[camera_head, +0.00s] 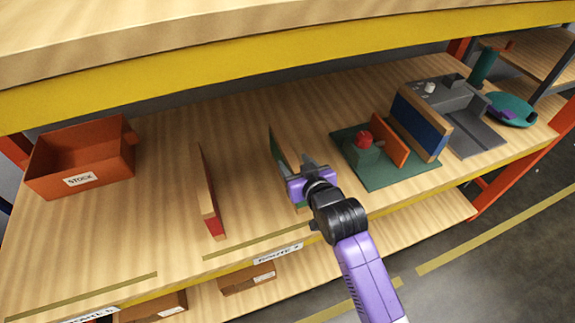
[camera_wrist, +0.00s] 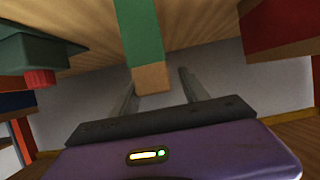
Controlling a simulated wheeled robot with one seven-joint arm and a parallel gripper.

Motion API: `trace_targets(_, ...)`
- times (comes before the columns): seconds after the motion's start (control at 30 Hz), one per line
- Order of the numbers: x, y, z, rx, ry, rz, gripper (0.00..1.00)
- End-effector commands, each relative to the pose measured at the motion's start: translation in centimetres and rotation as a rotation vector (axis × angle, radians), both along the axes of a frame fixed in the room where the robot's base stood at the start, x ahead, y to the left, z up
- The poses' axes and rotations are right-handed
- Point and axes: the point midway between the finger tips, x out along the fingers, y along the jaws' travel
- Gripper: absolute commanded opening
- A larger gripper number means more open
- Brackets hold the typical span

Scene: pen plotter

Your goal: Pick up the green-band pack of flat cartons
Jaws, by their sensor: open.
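The green-band pack of flat cartons (camera_head: 278,150) stands on edge on the wooden shelf as a thin upright slab, tan with a green face. In the head view my gripper (camera_head: 302,166) covers part of it at its near end. In the wrist view the green pack (camera_wrist: 140,30) runs away from me, with its tan near end (camera_wrist: 152,78) between my two fingers (camera_wrist: 158,82). The fingers are open, with a visible gap on each side of the pack. Its lower near part is mostly hidden in the head view.
A red-band pack (camera_head: 207,190) stands to the left. An orange STOCK bin (camera_head: 80,160) sits far left. To the right are a green plate (camera_head: 385,178) with a red knob (camera_head: 364,138), a blue-faced pack (camera_head: 420,122) and a grey device (camera_head: 475,130). An upper shelf (camera_head: 230,68) overhangs.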

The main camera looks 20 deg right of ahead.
Motion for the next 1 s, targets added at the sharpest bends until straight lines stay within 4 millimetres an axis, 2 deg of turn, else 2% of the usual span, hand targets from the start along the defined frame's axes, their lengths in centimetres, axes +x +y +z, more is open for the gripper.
trace_targets(0.1, 0.64, 0.00, -0.30, 0.000, 0.001, 0.000, 0.53)
trace_targets(0.33, 0.71, 0.00, -0.37, 0.000, 0.001, 0.000, 0.53)
trace_targets(0.37, 0.71, 0.00, -0.37, 0.000, 0.001, 0.000, 0.49)
trace_targets(0.6, 0.70, 0.00, -0.35, 0.000, 0.000, 0.000, 0.02)
trace_targets(1.0, 0.70, 0.00, -0.33, 0.000, 0.000, 0.000, 0.00)
